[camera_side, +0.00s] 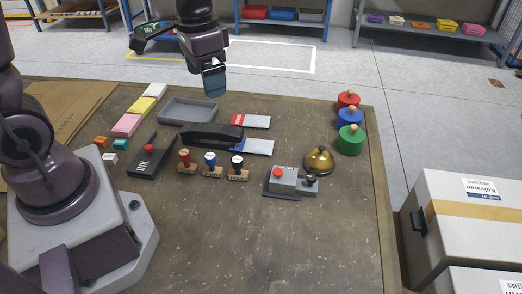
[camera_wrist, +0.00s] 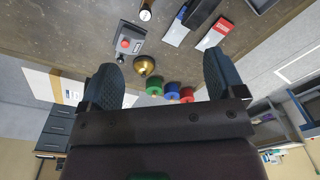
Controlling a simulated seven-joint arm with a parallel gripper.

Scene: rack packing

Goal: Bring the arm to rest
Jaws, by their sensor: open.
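My gripper (camera_side: 214,80) hangs in the air above the far part of the table (camera_side: 330,245), over the side with the grey tray. In the wrist view my gripper (camera_wrist: 165,85) has its two dark fingers wide apart, with nothing between them in its hold. It touches nothing that I can see. In the side view the fingers overlap, so the gap between them does not show there.
Below are a grey tray (camera_side: 188,111), a black stapler-like object (camera_side: 212,136), several stamps (camera_side: 210,163), a grey device with a red button (camera_side: 283,180) and a brass bell (camera_side: 319,161). Coloured knobbed cylinders (camera_side: 350,139) stand at right. The front table is clear.

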